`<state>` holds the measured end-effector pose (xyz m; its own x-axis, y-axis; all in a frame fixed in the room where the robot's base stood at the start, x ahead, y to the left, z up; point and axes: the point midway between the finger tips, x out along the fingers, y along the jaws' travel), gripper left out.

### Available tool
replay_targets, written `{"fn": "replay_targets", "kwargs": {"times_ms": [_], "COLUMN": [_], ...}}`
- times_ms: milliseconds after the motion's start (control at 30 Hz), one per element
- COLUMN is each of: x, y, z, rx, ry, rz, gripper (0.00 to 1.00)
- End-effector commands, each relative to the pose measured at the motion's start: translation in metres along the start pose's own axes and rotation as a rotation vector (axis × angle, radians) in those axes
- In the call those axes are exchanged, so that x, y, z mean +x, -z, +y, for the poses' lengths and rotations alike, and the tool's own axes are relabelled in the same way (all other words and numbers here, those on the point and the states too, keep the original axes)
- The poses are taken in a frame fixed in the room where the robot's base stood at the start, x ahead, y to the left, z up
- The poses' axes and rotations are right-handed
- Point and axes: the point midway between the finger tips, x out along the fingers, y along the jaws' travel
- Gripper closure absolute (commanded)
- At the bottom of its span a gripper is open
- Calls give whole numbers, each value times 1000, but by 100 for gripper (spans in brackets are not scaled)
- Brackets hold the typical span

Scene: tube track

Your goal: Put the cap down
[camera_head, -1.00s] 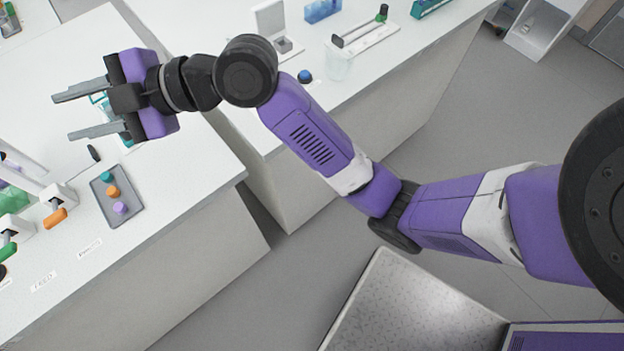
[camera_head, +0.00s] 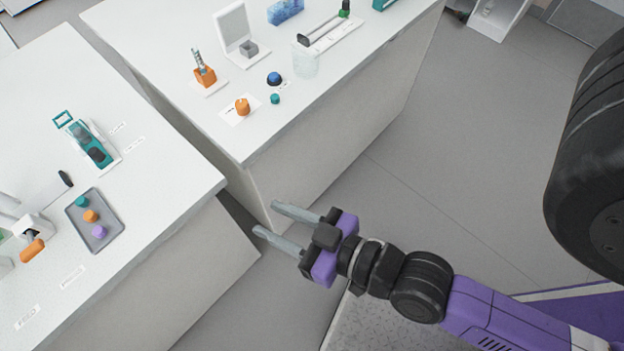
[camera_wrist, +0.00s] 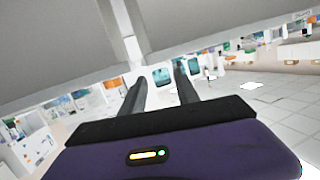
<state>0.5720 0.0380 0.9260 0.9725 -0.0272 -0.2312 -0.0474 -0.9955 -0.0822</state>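Three small cap-like pieces, teal (camera_head: 82,201), orange (camera_head: 91,215) and purple (camera_head: 99,231), sit in a grey tray (camera_head: 86,242) on the left bench. Another small teal piece (camera_head: 275,98) stands on the right bench, beside an orange round piece (camera_head: 243,106) on a white card. I cannot tell which of these is the task's cap. My gripper (camera_head: 266,218) is in the air in front of the benches, over the gap and floor side. Its fingers are apart with nothing between them, and the wrist view (camera_wrist: 160,88) also shows them empty.
A teal-and-white device (camera_head: 92,150) and a dark-handled tool (camera_head: 65,180) are on the left bench (camera_head: 165,195). The right bench (camera_head: 170,40) holds an orange block, a blue-topped knob (camera_head: 274,78) and a clear beaker (camera_head: 305,62). A gap separates the benches.

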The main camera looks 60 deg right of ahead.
Motion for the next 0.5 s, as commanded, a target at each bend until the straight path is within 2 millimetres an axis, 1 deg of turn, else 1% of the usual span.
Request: {"fn": "replay_targets", "kwargs": {"times_ms": [33,100,200,333,400,500], "x": [-23,-48,-76,-98,-103,-106], "y": [-7,-8,-7,-2,0,1], "z": [8,18,30,38,40,41], "rx": [-13,-31,-58,-82,-90,-93], "ry": [-5,-8,-1,17,23,27], "rz": [-21,-29,-37,-40,-39,-39], "gripper": [63,63,63,63,63,63]}}
